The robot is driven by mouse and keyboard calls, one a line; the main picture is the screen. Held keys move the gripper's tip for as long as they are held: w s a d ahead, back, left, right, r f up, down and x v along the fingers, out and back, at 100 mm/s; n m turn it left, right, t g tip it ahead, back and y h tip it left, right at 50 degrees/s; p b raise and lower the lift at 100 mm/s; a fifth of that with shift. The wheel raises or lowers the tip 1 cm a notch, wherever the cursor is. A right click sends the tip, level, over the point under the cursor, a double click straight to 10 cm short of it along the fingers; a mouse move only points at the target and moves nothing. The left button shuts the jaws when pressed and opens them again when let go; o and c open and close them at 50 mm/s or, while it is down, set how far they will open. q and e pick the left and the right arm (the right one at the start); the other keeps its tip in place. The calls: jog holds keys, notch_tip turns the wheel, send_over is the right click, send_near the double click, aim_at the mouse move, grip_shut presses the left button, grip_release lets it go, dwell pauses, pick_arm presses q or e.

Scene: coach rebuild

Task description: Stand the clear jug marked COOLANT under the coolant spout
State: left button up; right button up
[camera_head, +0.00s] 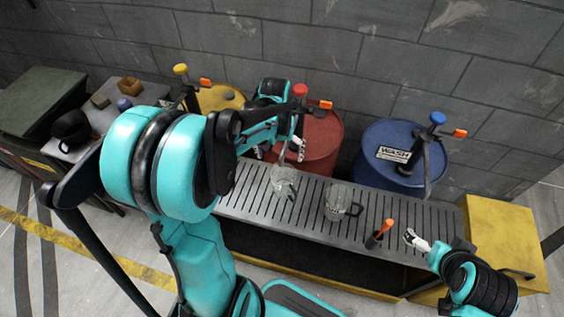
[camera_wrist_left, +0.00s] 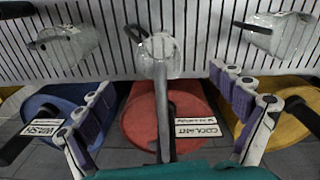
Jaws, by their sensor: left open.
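A clear jug (camera_head: 283,181) stands upright on the slatted bench below the red drum's spout (camera_head: 293,150). In the left wrist view this jug (camera_wrist_left: 161,62) is right at the end of the spout (camera_wrist_left: 161,110). Another clear jug (camera_head: 340,202) stands to its right and also shows in the wrist view (camera_wrist_left: 70,50). A third clear jug (camera_wrist_left: 288,36) shows only in the wrist view. No jug marking is readable. My left gripper (camera_wrist_left: 161,84) is open, its fingers either side of the spout, with nothing held. My right gripper (camera_head: 414,240) is low at the right; its jaw opening is unclear.
The red drum (camera_head: 322,146) carries a COOLANT label in the wrist view. A blue WASH drum (camera_head: 371,165) and a yellow drum (camera_head: 220,99) flank it. My left arm hides the bench's left end.

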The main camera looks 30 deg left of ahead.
pick_arm(q)
jog(key=s+d+r+m+t, duration=0.4)
jog(key=s+d+r+t, duration=0.3)
jog(key=s+d, duration=0.3)
jog(key=shift+d+r, duration=0.3)
jog(key=shift+r, duration=0.35)
dwell(0.5)
